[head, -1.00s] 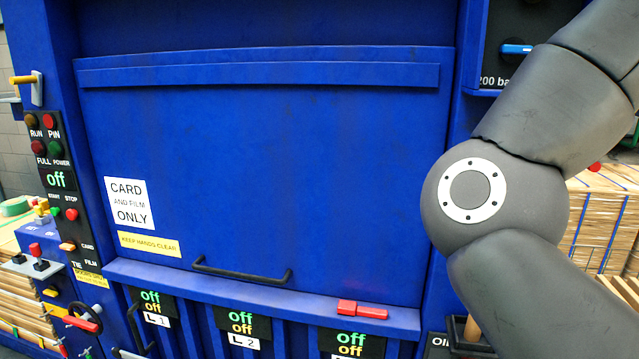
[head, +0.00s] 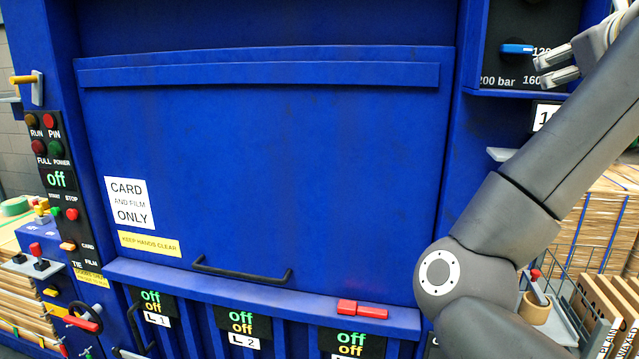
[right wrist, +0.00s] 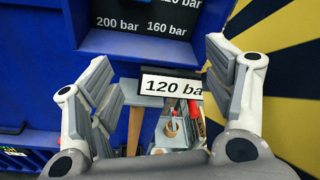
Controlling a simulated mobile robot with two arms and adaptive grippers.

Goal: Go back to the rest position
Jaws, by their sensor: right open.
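My right gripper (head: 558,65) is at the upper right of the head view, in front of the black pressure panel and to the right of its blue knob (head: 516,48). In the right wrist view its two fingers (right wrist: 165,92) are spread apart with nothing held between them. My right arm runs up from the lower right of the head view. My left gripper is in neither view.
The blue baler door (head: 265,170) fills the middle, with a black handle (head: 242,272) and a red block (head: 362,310) on the ledge below. A "120 bar" label (right wrist: 172,86) shows beyond the fingers. Cardboard stacks (head: 600,225) stand at the right.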

